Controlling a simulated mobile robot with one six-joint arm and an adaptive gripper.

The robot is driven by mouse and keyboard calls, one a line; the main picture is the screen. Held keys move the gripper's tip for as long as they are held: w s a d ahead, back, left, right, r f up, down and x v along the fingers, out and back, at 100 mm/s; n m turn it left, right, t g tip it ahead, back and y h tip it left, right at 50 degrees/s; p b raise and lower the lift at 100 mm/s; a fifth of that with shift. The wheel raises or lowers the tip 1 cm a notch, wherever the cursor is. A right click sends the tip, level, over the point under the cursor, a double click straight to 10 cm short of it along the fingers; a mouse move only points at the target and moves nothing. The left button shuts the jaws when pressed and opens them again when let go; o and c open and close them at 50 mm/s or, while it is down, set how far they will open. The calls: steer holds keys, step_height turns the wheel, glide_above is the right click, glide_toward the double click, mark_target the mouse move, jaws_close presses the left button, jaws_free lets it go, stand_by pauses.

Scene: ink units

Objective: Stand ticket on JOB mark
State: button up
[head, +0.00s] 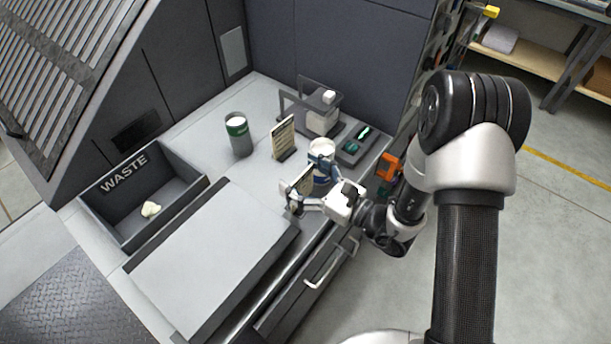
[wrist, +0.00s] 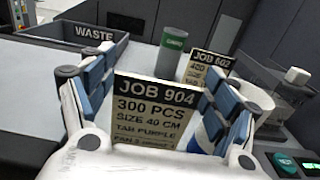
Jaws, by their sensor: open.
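A cream ticket printed JOB 904 (wrist: 155,110) stands upright between the two fingers of my gripper (wrist: 157,72) in the wrist view. In the head view the ticket (head: 301,181) and my gripper (head: 309,183) are near the front edge of the counter, by the drawer. A second ticket, JOB 602 (wrist: 206,68), stands farther back, and it also shows in the head view (head: 283,138). The JOB mark cannot be made out; the ticket's foot is hidden.
A white-topped container (head: 321,149) stands close behind my gripper. A green-banded can (head: 238,135) stands farther back left. The WASTE bin (head: 190,196) and a raised grey panel (head: 213,255) lie left.

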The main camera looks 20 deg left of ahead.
steer(key=shift+r, duration=0.25)
steer(key=p+v, duration=0.2)
steer(key=v, duration=1)
steer(key=s+a+r+n+g+h, duration=0.1)
steer(key=s+r+n+g+h, duration=0.3)
steer(key=s+r+n+g, duration=0.8)
steer(key=s+d+r+n+t+h, duration=0.1)
steer(key=d+r+n+t+h, duration=0.2)
steer(key=d+n+t+h, duration=0.2)
steer(key=s+d+r+n+t+h, duration=0.2)
steer(key=d+n+t+h, duration=0.3)
steer(key=d, duration=0.7)
steer(key=r+h, duration=0.1)
steer(key=h, duration=0.1)
steer(key=shift+s+h, duration=0.3)
